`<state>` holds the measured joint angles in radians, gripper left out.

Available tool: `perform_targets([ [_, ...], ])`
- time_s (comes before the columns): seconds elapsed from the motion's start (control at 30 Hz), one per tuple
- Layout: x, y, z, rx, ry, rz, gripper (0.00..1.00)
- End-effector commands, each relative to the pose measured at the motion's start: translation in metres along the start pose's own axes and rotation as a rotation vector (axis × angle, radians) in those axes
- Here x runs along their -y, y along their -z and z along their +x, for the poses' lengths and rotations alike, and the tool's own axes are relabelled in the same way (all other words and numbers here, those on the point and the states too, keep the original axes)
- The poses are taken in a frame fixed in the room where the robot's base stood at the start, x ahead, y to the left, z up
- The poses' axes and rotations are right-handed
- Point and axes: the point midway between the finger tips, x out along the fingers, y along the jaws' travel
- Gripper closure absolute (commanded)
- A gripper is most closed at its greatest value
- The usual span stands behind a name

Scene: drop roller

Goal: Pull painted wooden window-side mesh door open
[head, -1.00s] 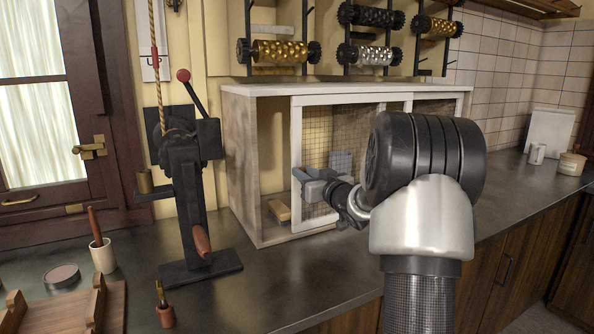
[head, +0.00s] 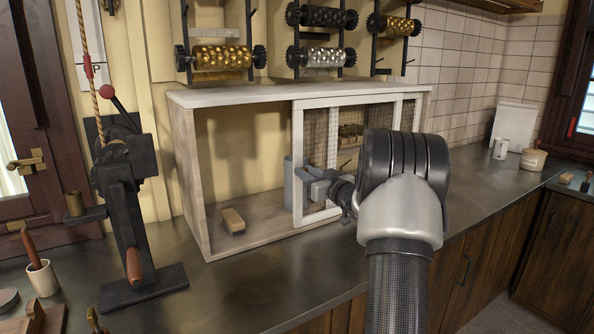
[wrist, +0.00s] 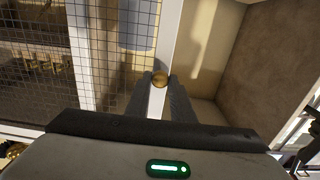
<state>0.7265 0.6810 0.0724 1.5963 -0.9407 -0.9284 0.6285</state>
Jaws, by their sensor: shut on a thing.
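The window-side mesh door (head: 298,140) is a white-painted wooden frame with wire mesh, on the front of a long low cabinet (head: 190,190). It stands slid to the right, with a wide opening to its left. My gripper (head: 304,184) is at the door's left upright. In the wrist view my gripper (wrist: 159,82) is shut on a small round brass knob (wrist: 160,78) on the white upright (wrist: 168,45). The knob is hidden in the head view.
Inside the opening lies a small wooden block (head: 233,221). A blue-grey object (head: 289,180) stands behind the door's left edge. A black lever stand (head: 130,200) is left of the cabinet. Patterned rollers (head: 222,55) hang above.

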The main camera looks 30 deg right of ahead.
Motion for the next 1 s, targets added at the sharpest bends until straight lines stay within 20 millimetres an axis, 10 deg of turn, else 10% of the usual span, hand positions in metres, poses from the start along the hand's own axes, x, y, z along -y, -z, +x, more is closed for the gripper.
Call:
perform_targets([
  [0.57, -0.020, -0.001, -0.001, 0.001, -0.002, -0.001, 1.00],
  [0.6, -0.020, -0.001, -0.001, 0.001, -0.002, -0.001, 0.77],
  [0.7, -0.019, -0.001, 0.000, 0.001, -0.001, -0.001, 0.61],
  [1.0, -0.019, 0.000, -0.001, 0.001, -0.001, 0.000, 0.61],
])
